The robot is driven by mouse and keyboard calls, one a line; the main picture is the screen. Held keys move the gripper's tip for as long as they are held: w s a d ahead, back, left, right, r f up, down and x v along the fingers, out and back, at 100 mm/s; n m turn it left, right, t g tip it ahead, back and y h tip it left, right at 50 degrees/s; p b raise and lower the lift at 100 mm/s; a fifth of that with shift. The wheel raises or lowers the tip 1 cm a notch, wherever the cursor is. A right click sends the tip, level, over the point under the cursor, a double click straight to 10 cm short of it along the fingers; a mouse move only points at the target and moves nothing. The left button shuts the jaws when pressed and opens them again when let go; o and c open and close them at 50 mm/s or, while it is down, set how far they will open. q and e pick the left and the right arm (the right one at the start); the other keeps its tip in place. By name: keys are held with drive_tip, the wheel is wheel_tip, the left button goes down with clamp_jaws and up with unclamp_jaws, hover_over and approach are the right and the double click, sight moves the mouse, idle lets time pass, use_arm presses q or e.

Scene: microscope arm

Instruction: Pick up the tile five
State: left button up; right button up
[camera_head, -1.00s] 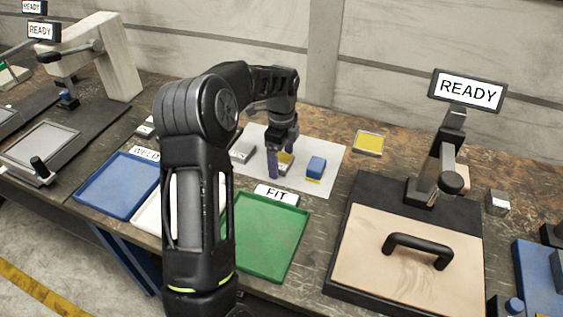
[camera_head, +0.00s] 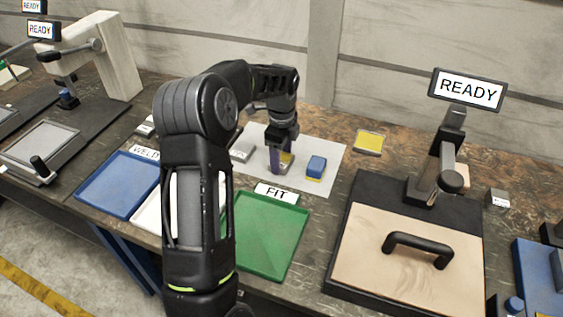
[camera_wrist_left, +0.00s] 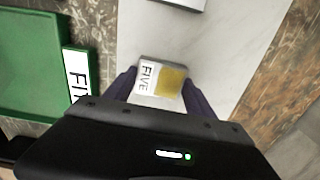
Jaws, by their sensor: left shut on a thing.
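The tile five (camera_wrist_left: 157,78) is a small grey block with a white "FIVE" label and a yellow patch on its top, seen in the left wrist view. It is on the white sheet (camera_head: 322,152), and in the head view a bit of its yellow (camera_head: 286,158) shows between the fingers. My left gripper (camera_head: 281,163) points down with a finger on each side of the tile and is shut on it. The tile appears to be at the sheet's surface; I cannot tell whether it is raised. My right gripper is not in view.
A blue-and-yellow block (camera_head: 316,167) stands just right of the gripper, and a grey block (camera_head: 243,151) to its left. A green tray (camera_head: 268,250) and a blue tray (camera_head: 105,193) lie nearer. A yellow-topped tile (camera_head: 369,141) lies beyond the sheet; a press stand (camera_head: 440,190) is at right.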

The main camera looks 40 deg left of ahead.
sight(282, 159)
use_arm(q)
clamp_jaws()
idle(0.3)
drive_tip(key=shift+r, duration=0.1)
wheel_tip(282, 159, up, 10)
idle(0.7)
idle(0.5)
